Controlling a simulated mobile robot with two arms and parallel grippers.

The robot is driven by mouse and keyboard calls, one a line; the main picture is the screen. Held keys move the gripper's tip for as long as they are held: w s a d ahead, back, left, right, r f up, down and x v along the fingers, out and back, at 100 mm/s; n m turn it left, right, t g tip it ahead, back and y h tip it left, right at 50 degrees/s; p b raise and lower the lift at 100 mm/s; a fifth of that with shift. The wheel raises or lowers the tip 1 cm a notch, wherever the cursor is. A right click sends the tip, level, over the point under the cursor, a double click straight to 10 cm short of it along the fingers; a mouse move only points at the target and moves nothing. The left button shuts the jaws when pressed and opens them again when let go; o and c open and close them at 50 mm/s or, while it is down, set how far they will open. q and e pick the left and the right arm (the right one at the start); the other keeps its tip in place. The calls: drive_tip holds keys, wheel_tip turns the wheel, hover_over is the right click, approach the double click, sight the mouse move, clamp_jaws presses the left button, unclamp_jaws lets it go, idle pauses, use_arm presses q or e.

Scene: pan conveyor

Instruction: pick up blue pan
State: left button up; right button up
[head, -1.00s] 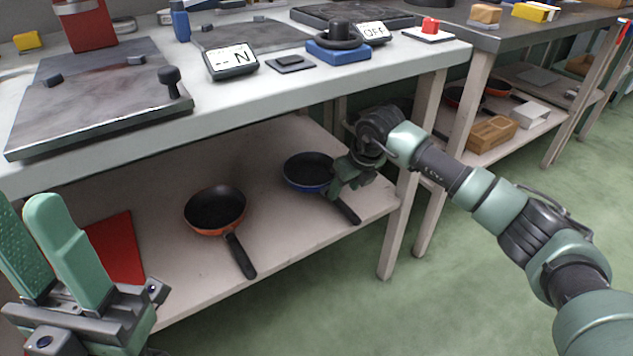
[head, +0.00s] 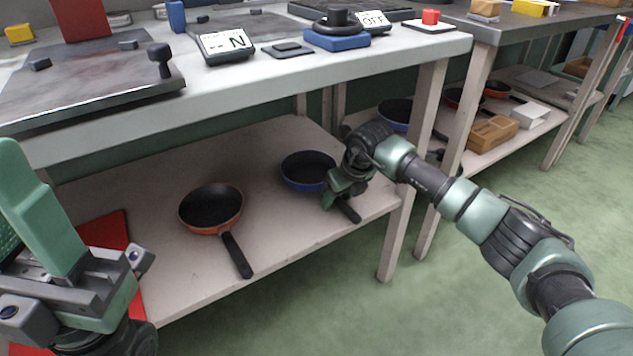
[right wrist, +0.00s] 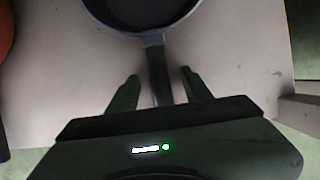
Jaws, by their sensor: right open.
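The blue pan (head: 308,168), dark inside with a black handle, lies on the lower shelf (head: 290,245) of the near table. My right gripper (head: 338,196) is low over its handle. In the right wrist view, the open fingers (right wrist: 160,76) are on either side of the black handle (right wrist: 158,88), with gaps to both sides. The pan's bowl (right wrist: 146,12) is beyond the fingertips, cut off by the top edge. My left gripper (head: 35,215) is at the left edge, partly cut off, and its opening is unclear.
An orange pan (head: 211,207) lies to the left on the same shelf, beside a red flat area (head: 105,240). The tabletop (head: 270,75) overhangs the shelf. A table leg (head: 408,200) stands close to my right arm. Another blue pan (head: 393,112) is on the farther shelf.

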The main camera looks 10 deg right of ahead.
drive_tip(key=shift+c, duration=0.3)
drive_tip(key=shift+f, duration=0.1)
clamp_jaws()
idle(0.9)
